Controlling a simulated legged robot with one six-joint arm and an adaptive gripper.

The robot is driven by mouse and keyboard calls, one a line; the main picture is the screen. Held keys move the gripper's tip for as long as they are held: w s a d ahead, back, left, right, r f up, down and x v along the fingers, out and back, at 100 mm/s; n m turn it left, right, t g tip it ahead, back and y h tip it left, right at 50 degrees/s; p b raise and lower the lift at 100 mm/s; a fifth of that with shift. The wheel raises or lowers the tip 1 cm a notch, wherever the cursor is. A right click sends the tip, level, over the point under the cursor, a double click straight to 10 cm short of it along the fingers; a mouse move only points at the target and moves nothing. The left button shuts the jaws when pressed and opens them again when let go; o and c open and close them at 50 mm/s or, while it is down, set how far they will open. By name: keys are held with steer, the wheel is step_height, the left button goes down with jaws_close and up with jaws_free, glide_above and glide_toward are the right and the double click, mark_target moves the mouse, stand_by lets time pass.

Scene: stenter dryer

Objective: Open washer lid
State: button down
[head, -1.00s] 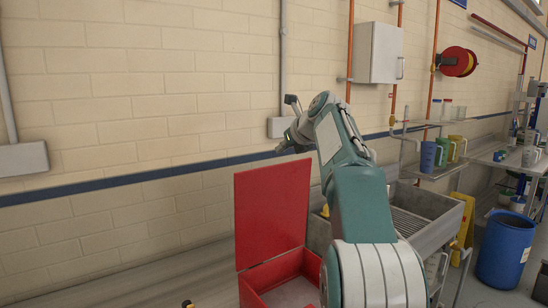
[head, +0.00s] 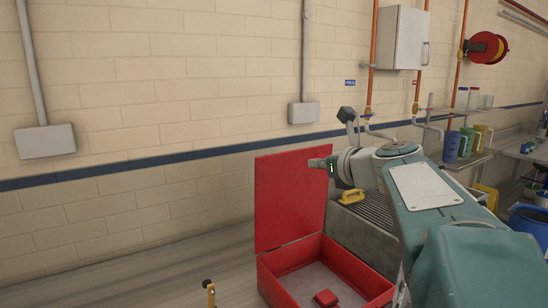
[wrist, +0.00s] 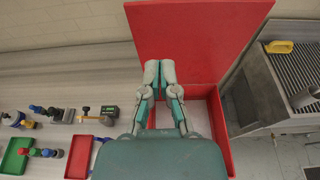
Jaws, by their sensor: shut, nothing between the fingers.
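A grey sink (head: 372,232) with a ribbed top stands right of the washer, a yellow brush-like thing (head: 352,195) on it. A blue barrel (head: 528,222) is at the far right. In the wrist view, red and green trays (wrist: 18,155) and fittings lie to the left.

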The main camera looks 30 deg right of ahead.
mark_target(277, 156)
steer(key=x, duration=1.2)
steer(key=shift+w+d+r, duration=0.1)
steer(key=shift+w+r, duration=0.05)
steer(key=shift+w, duration=0.9)
steer(key=w, duration=0.6)
steer(key=shift+w+a+r, duration=0.25)
steer(key=shift+w+a, duration=0.05)
